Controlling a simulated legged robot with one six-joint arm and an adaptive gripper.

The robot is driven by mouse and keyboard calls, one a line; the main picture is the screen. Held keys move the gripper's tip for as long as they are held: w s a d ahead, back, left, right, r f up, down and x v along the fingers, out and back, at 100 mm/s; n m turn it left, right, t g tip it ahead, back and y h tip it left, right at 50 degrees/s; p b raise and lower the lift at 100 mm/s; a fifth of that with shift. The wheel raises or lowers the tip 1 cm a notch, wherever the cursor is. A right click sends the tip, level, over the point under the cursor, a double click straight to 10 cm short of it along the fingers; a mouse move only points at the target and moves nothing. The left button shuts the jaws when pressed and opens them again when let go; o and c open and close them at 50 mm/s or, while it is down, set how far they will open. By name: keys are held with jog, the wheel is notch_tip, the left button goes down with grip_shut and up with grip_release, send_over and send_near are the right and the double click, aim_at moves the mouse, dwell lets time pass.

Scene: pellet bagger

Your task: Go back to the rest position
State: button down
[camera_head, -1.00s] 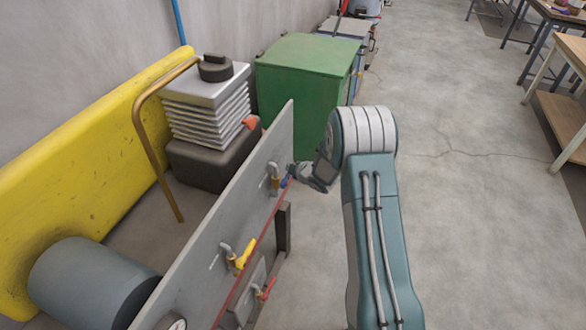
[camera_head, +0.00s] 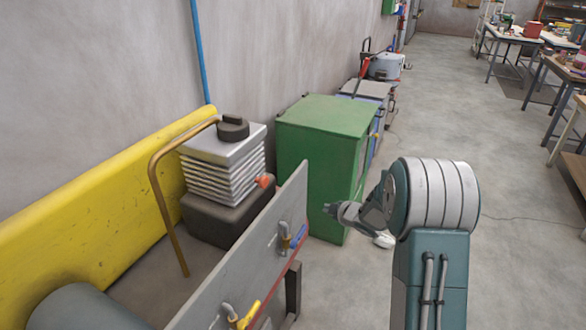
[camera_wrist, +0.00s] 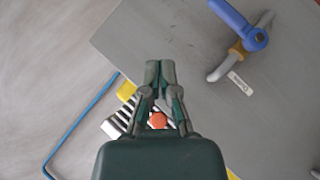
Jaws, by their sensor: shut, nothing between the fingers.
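My gripper (camera_head: 333,209) is shut and empty in the head view, to the right of the grey panel (camera_head: 262,232) and in front of the green cabinet (camera_head: 318,140). My arm rises on the right side of that view. In the wrist view the shut fingers (camera_wrist: 160,68) point up the picture, with the grey panel behind them. A blue-handled valve (camera_head: 298,238) is on the panel, below and left of my gripper; it also shows at the upper right of the wrist view (camera_wrist: 252,36), apart from the fingers.
A yellow-handled valve (camera_head: 246,314) sits lower on the panel. Behind the panel stand a ribbed stack (camera_head: 222,165) with an orange knob, a bent brown pipe (camera_head: 158,190) and a yellow barrier (camera_head: 75,205). Tables (camera_head: 515,38) stand at the far right. Open floor (camera_head: 440,110) lies between.

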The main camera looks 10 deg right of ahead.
jog(key=s+r+m+g+h, duration=0.1)
jog(key=s+r+m+h, duration=0.65)
jog(key=s+r, duration=0.85)
jog(key=s+a+r+m+g+y, duration=0.1)
jog(key=s+a+m+g, duration=0.1)
jog(key=s, duration=0.9)
jog(key=s+a+r+m+g+y, duration=0.1)
jog(key=s+a+m, duration=0.4)
jog(key=s, duration=0.7)
jog(key=shift+s+a+r+g+y, duration=0.15)
jog(key=shift+a+r+g+y, duration=0.2)
jog(key=shift+a+g+y, duration=0.65)
jog(key=shift+a+h, duration=0.2)
jog(key=shift+h, duration=0.05)
